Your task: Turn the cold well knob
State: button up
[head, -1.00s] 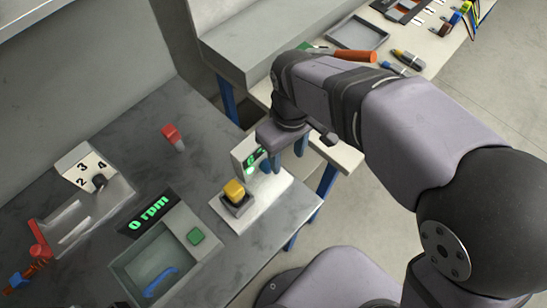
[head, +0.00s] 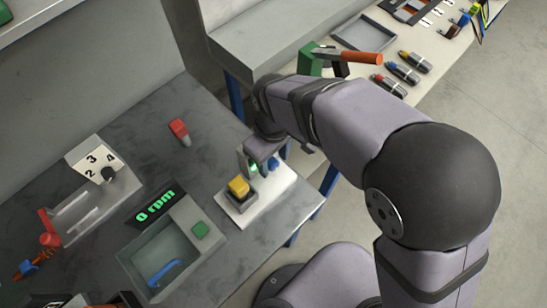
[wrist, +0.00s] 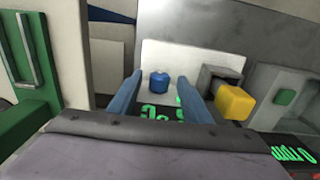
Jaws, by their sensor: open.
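A small blue knob (wrist: 159,82), likely the cold well knob, stands on a white plate (wrist: 205,56) in the wrist view. A green-digit display (wrist: 158,112) with a "°C" sign is nearer me. My gripper (wrist: 159,76) is open, one blue finger on each side of the knob in that view. Whether the fingers touch the knob or are still above it, I cannot tell. In the head view my gripper (head: 262,165) is low over the white unit (head: 276,186), covering most of its display and the knob. A yellow block (head: 238,186) sits in a dark holder there.
Left of the unit is a grey basin (head: 165,255) with a blue handle, a green button (head: 200,230) and a "0 rpm" display (head: 155,206). A numbered dial (head: 108,174) and red-topped piece (head: 179,132) stand farther left. A green stand (head: 312,60) is behind my arm.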

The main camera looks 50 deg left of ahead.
jog(key=shift+f, duration=0.45)
jog(key=c, duration=1.1)
jog(key=shift+o, duration=0.2)
